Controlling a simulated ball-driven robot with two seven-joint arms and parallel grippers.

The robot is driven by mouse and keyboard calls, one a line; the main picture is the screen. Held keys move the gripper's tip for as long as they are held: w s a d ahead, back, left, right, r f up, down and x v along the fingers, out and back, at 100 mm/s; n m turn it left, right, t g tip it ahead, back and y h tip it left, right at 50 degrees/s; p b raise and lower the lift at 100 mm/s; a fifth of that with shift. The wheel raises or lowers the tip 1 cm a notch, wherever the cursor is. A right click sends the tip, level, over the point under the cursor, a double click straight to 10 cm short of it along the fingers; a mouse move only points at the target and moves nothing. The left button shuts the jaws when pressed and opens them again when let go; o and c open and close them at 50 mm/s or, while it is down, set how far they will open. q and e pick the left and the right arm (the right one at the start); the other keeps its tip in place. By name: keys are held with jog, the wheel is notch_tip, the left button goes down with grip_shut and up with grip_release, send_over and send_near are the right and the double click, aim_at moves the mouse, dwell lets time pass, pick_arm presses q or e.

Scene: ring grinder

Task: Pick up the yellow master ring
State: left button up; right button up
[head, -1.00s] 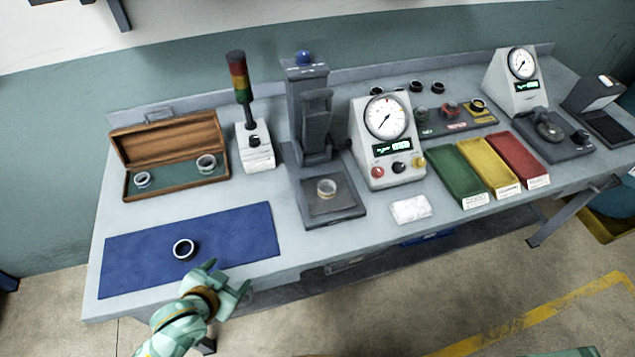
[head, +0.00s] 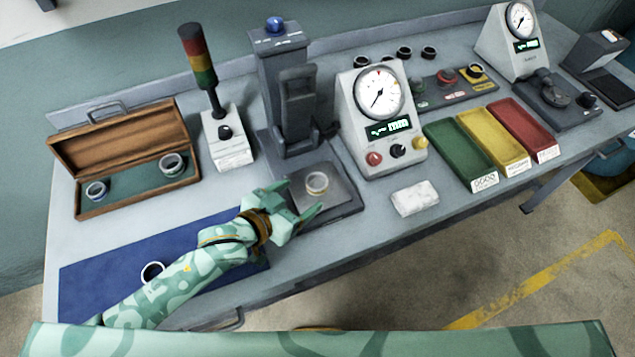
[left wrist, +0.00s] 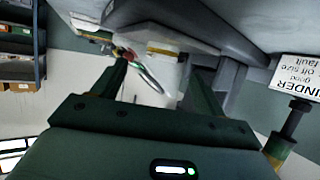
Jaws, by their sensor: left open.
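In the left wrist view the two dark fingers (left wrist: 160,88) are apart. A pale shape with a yellow stripe shows between them, but I cannot tell if it is the ring. My right gripper is not in view.
The stand's column (head: 285,95) rises behind the plate. A dial gauge (head: 380,125) stands to the right, with a white cloth (head: 415,198) in front. A signal tower (head: 212,100) and wooden case (head: 128,150) stand left. My forearm covers part of the blue mat (head: 90,275).

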aim_at(323, 178)
pick_arm(q)
jog(key=shift+x, duration=0.8)
jog(key=b+x, duration=0.1)
jog(key=x, duration=0.4)
jog(key=shift+w+a+b, duration=0.1)
jog(key=shift+w+b, duration=0.05)
jog(key=shift+b, duration=0.2)
jog(key=c, duration=1.2)
jog(key=shift+r, duration=0.1)
